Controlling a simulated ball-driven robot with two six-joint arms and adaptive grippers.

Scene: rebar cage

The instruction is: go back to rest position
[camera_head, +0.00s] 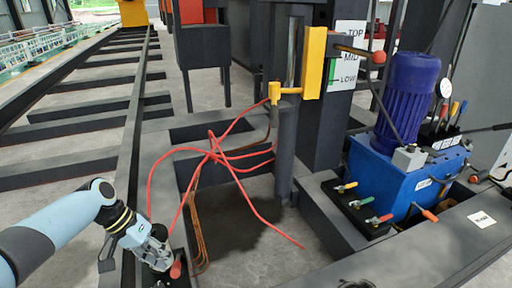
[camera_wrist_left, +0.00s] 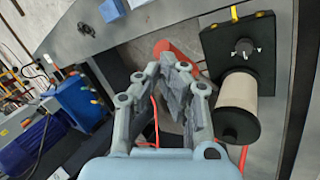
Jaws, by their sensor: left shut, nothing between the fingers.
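My left gripper (camera_head: 165,258) is at the lower left of the head view, above the dark steel frame, with its arm coming in from the left edge. In the left wrist view its grey fingers (camera_wrist_left: 174,66) come together at the tips, and nothing shows held between them. A red rounded part (camera_wrist_left: 172,48) lies just beyond the fingertips in that view; a red knob (camera_head: 176,270) also shows beside the gripper in the head view. I cannot tell whether the gripper touches it. My right gripper is not in view.
Red hoses (camera_head: 215,155) hang beside the gripper over the frame opening. A blue hydraulic unit (camera_head: 405,180) with a motor (camera_head: 408,95) stands at right. A yellow lever bracket (camera_head: 313,65) is on the post. A beige cylinder (camera_wrist_left: 240,97) stands close right of the fingers.

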